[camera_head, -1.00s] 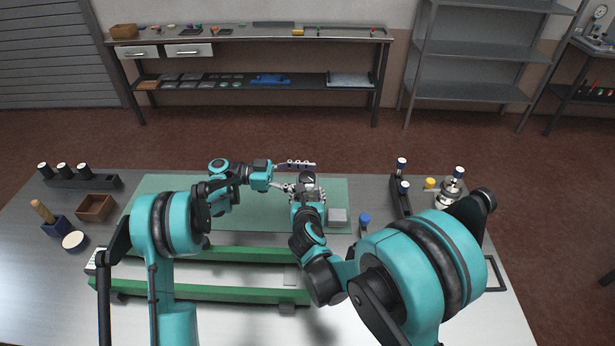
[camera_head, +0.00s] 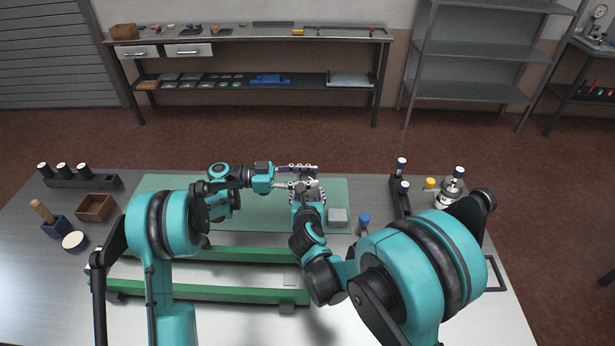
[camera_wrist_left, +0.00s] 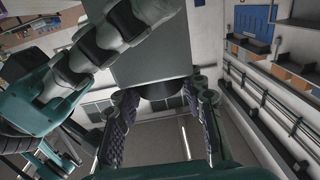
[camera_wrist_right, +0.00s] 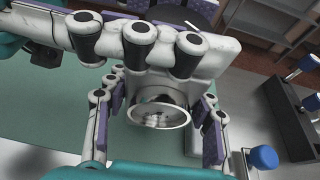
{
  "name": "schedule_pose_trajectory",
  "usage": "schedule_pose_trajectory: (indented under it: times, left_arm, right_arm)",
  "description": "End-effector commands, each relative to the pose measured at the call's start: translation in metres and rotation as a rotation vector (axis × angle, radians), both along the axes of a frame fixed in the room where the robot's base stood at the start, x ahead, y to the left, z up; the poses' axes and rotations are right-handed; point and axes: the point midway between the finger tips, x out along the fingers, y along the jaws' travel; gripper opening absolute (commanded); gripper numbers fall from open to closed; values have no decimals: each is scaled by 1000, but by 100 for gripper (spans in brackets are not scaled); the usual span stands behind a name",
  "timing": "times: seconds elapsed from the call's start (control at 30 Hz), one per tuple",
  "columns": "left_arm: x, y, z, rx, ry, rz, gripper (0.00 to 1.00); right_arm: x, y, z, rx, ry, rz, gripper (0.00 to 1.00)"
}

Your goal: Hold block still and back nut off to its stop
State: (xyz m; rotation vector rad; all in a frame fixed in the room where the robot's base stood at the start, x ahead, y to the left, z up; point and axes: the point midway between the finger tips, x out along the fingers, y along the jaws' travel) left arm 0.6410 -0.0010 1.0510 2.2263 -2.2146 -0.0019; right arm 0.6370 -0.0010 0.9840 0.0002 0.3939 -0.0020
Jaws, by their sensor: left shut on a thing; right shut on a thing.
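My left gripper (camera_head: 308,176) reaches in from the left above the green mat. In the left wrist view its padded fingers (camera_wrist_left: 163,112) are shut on a plain grey block (camera_wrist_left: 150,50), and a dark round part (camera_wrist_left: 163,90) shows under it. My right gripper (camera_head: 307,190) comes up from below, close against the left one. In the right wrist view its fingers are shut around a shiny metal ring, which looks like the nut (camera_wrist_right: 160,108). The left fingers cross above it and hide much of the block. The thread and the stop cannot be made out.
A grey box (camera_head: 338,216) lies on the green mat (camera_head: 160,185), right of my right gripper. A blue-capped post (camera_head: 364,222) and a dark holder (camera_head: 403,195) stand further right. A wooden tray (camera_head: 95,207) and white dish (camera_head: 75,241) are at left. Green rails (camera_head: 220,293) lie in front.

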Motion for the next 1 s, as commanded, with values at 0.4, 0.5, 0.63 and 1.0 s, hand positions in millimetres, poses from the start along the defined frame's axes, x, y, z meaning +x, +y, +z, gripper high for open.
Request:
schedule_pose_trajectory:
  times: [0.4,0.5,0.63,1.0]
  left_arm:
    - [0,-1,0,1,0,311,10]
    - [0,-1,0,1,0,386,10]
    - [0,-1,0,1,0,471,10]
    - [1,0,0,1,0,610,10]
  right_arm:
    - [-1,2,1,0,-2,5,13]
    - [-1,2,1,0,-2,5,13]
    - [-1,2,1,0,-2,5,13]
    - [-1,2,1,0,-2,4,13]
